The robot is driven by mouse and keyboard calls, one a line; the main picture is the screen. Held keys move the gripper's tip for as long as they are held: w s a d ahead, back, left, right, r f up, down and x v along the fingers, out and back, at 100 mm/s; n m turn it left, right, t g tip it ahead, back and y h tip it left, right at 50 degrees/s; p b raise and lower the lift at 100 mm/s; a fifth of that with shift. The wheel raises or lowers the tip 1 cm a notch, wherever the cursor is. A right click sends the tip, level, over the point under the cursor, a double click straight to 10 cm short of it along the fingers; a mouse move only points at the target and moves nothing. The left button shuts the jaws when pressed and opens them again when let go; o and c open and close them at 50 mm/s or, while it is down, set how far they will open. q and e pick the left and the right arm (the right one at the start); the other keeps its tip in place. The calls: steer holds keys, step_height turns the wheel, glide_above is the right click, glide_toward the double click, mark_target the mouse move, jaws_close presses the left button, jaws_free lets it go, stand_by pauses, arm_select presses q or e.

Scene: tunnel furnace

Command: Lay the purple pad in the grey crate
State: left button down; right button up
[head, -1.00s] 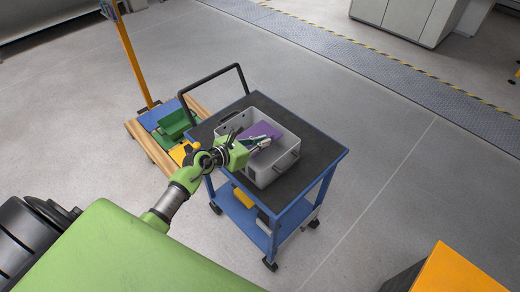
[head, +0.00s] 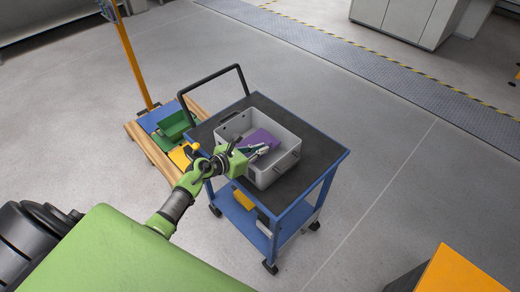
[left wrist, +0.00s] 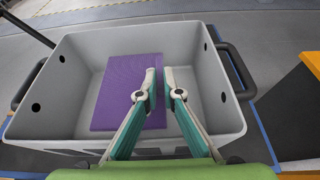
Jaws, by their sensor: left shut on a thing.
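The purple pad (head: 262,139) is inside the grey crate (head: 277,173), which stands on the cart. My left gripper (head: 262,149) reaches over the crate's near left wall and is shut on the pad's edge. In the left wrist view the pad (left wrist: 115,95) lies left of centre within the crate walls (left wrist: 205,75). The left gripper's fingertips (left wrist: 160,73) are at the pad's right edge, one finger over its face. I cannot tell whether the pad touches the crate floor. My right gripper is not in view.
The blue cart (head: 327,172) has a dark top with free room right of the crate and a black handle (head: 212,77). A pallet with a green bin (head: 175,124) and an orange post (head: 133,60) stands left. An orange-topped block (head: 460,272) is at lower right.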

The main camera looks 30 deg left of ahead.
arm_select(q)
steer(key=shift+f, duration=0.35)
steer(key=c, duration=2.2)
jaws_free()
steer(key=shift+s+f, duration=0.1)
steer(key=shift+d, duration=0.1)
steer(key=shift+r+p, duration=0.35)
steer(key=shift+r, duration=0.2)
steer(key=v, duration=1.2)
steer(key=shift+r+b, duration=0.2)
steer(key=shift+b, duration=0.1)
steer(key=shift+f, duration=0.1)
